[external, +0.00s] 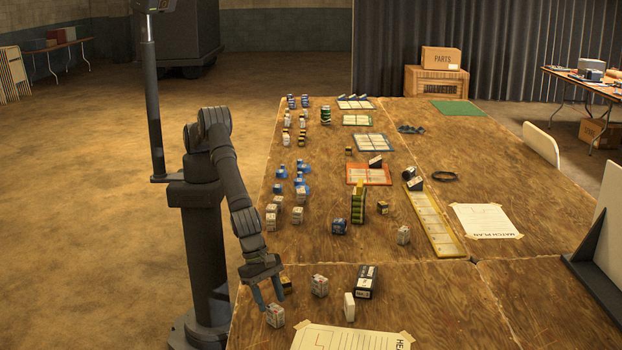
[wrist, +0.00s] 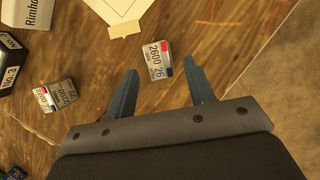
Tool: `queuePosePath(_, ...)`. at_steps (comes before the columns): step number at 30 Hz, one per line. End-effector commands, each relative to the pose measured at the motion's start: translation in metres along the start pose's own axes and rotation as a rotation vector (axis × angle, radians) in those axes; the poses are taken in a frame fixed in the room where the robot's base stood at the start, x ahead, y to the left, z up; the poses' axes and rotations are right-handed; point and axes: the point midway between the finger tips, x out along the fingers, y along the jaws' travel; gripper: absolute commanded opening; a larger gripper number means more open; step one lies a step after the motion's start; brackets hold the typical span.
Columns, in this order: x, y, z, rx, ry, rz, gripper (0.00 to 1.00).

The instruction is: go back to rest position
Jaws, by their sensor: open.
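My gripper (external: 270,300) is low over the near left corner of the wooden table, pointing down. Its blue-grey fingers are apart, with nothing held between them. In the wrist view, the gripper (wrist: 161,73) has a small white labelled block (wrist: 157,60) reading "2600 26" just beyond and between its fingertips. The same block shows in the external view (external: 275,316) on the table, just below the fingers. I cannot tell whether a finger touches it.
Near the gripper are another labelled block (external: 320,286), a black box (external: 367,282), a white box (external: 349,307) and a taped sheet (external: 350,338). Trays, including a yellow one (external: 433,225), and several small blocks stand farther back. The table's right side (external: 545,290) has bare room.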

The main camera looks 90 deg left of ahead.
Motion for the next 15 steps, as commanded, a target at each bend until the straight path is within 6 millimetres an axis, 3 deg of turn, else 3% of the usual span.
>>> queuePosePath(10,0.049,0.001,-0.001,-0.001,0.0,0.0,0.49)
queuePosePath(15,0.011,0.0,0.015,-0.001,-0.004,-0.002,0.49)
